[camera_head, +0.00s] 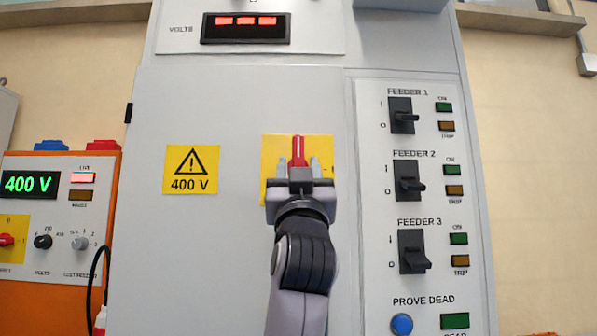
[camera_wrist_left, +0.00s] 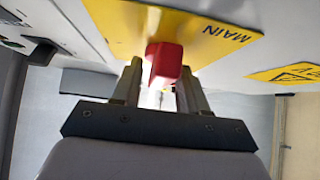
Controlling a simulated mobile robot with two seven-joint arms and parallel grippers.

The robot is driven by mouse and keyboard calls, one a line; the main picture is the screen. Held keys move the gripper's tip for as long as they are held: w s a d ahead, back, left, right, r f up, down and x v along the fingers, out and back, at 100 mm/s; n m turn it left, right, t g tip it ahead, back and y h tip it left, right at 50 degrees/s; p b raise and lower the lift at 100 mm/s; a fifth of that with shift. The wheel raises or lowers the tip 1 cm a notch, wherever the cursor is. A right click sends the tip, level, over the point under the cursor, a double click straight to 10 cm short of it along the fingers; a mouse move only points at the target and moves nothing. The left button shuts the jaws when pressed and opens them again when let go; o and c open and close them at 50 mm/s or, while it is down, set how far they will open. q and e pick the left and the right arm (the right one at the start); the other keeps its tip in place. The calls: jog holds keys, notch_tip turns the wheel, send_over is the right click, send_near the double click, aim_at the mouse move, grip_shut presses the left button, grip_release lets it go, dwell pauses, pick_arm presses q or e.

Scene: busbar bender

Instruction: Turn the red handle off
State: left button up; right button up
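The red handle (camera_head: 298,150) is upright on a yellow plate (camera_head: 268,148) on the grey cabinet door, with a pale line along it. In the left wrist view the red handle (camera_wrist_left: 164,62) sticks out from the yellow plate marked MAIN (camera_wrist_left: 215,40). My left gripper (camera_head: 298,168) is in front of the lower part of the handle, one finger on each side. In the wrist view my left gripper (camera_wrist_left: 160,72) is open, with the handle between or just beyond its fingertips and a small gap beside it. The handle's lower part is hidden in the head view. My right gripper is not in view.
A 400 V warning sign (camera_head: 190,170) is left of the plate. A feeder panel (camera_head: 375,130) with black switches and lamps is on the right. A lit voltmeter (camera_head: 246,28) is above. An orange tester (camera_head: 60,270) stands at the left.

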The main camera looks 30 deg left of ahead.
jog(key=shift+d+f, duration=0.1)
pick_arm(q)
jog(key=v, duration=0.7)
jog(key=shift+b, duration=0.4)
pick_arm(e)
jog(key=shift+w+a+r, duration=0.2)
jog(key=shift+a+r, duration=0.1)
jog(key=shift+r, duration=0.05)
